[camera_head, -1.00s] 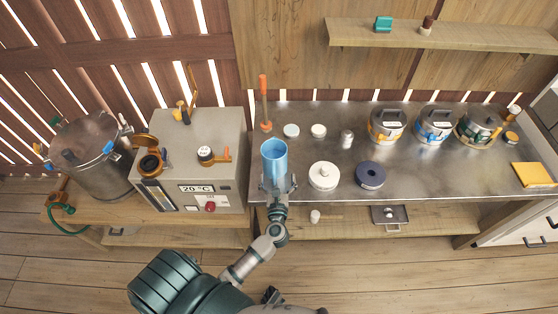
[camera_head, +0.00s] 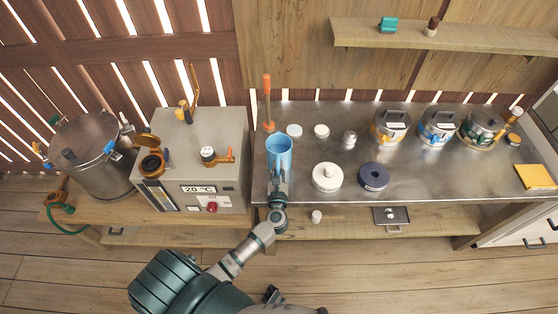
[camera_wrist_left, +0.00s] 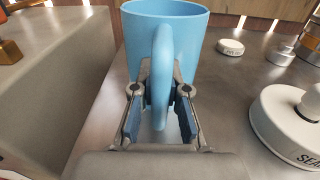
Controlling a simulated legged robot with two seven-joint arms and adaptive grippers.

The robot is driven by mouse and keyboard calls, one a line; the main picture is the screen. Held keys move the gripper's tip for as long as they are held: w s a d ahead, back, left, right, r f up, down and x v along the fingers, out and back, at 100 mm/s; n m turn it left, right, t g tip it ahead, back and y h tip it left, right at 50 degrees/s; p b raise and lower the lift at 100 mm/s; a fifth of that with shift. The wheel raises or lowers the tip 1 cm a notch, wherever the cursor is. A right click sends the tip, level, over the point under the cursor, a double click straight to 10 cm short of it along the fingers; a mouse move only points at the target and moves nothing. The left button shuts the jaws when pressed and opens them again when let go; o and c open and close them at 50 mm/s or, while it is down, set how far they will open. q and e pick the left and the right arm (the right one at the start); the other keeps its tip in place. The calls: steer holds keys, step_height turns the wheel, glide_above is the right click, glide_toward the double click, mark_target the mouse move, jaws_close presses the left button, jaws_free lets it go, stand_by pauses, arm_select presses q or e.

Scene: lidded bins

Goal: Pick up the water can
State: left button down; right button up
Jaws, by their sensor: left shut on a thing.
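The water can is a light blue, open-topped vessel (camera_head: 279,158) at the left end of the metal table. In the left wrist view the blue can (camera_wrist_left: 195,35) stands upright with its handle toward me. My left gripper (camera_head: 277,181) is at the near side of the can. In the left wrist view the left gripper (camera_wrist_left: 161,85) is shut on the can's handle, one finger on each side. Whether the can's base touches the table is hidden. My right gripper is not in view.
A grey machine (camera_head: 218,155) stands close on the left. A white round lidded piece (camera_head: 327,177) and a dark disc (camera_head: 373,177) lie to the right. An orange-handled tool (camera_head: 267,100) stands behind the can. Several lidded pots, such as one pot (camera_head: 390,125), are farther right.

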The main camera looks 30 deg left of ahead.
arm_select(q)
steer(key=shift+a+f, duration=0.25)
steer(key=shift+a, duration=0.25)
steer(key=shift+d, duration=0.2)
steer(key=shift+d+r, duration=0.15)
steer(key=shift+d, duration=0.35)
steer(key=shift+d+r, duration=0.15)
steer(key=shift+r, duration=0.25)
steer(key=r, duration=0.1)
steer(key=r+p, duration=0.1)
steer(key=r, duration=0.1)
steer(key=shift+a+r, duration=0.1)
steer(key=shift+a, duration=0.3)
steer(key=s+d, duration=0.1)
steer(key=s, duration=0.5)
steer(key=b, duration=0.1)
glide_toward(277, 169)
steer(key=s+a, duration=0.1)
steer(key=s+a+r, duration=0.1)
steer(key=s, duration=0.2)
steer(key=shift+s+a+r, duration=0.2)
steer(key=shift+s+a, duration=0.05)
steer(key=shift+a, duration=0.15)
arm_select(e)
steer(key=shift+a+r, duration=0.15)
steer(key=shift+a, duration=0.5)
